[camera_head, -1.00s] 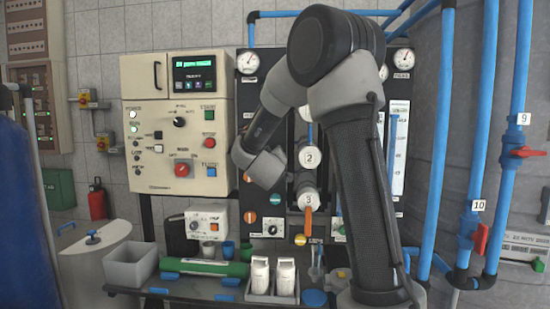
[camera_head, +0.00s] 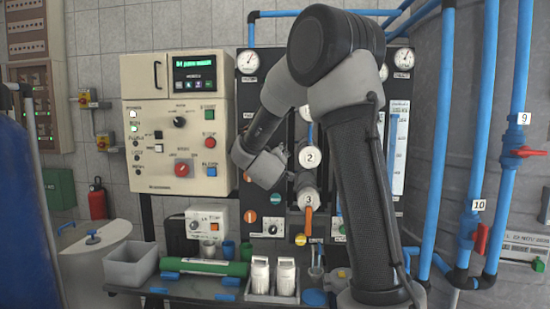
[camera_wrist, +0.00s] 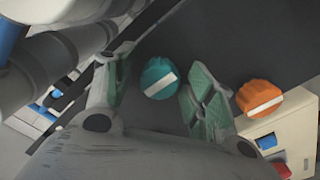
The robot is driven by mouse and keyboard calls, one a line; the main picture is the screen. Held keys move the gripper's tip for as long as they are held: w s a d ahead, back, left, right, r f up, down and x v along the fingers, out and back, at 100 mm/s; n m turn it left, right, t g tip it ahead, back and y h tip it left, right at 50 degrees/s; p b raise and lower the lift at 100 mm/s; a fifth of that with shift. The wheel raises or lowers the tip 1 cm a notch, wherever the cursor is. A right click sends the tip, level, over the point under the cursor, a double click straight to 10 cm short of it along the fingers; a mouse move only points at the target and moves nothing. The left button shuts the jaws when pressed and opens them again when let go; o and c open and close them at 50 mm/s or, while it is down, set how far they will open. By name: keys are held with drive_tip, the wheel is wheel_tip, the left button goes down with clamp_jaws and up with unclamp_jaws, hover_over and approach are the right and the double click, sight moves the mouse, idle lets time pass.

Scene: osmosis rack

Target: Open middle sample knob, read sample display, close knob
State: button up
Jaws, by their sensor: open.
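A teal knob (camera_wrist: 159,78) with a white pointer bar sits between the two green-padded fingers of my gripper (camera_wrist: 158,100) in the wrist view. The fingers are open, one on each side of it, with gaps visible; they do not look closed on it. The bar slants up to the right there. An orange knob (camera_wrist: 259,97) lies to the right of the fingers. In the head view the teal knob (camera_head: 275,199) is on the dark panel (camera_head: 246,110); my fingers are hidden behind my wrist. A lit green-text display (camera_head: 194,72) is on the cream cabinet; its text is too small to read surely.
The cream control box (camera_head: 160,105) with buttons stands left of the panel. Blue pipes (camera_head: 435,150) run at right. White valves marked 2 (camera_head: 310,157) and 3 (camera_head: 308,201) are close to my arm. Two white bottles (camera_head: 284,277) and a grey bin (camera_head: 131,264) stand on the bench below.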

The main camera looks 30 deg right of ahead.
drive_tip(key=v, duration=1.2)
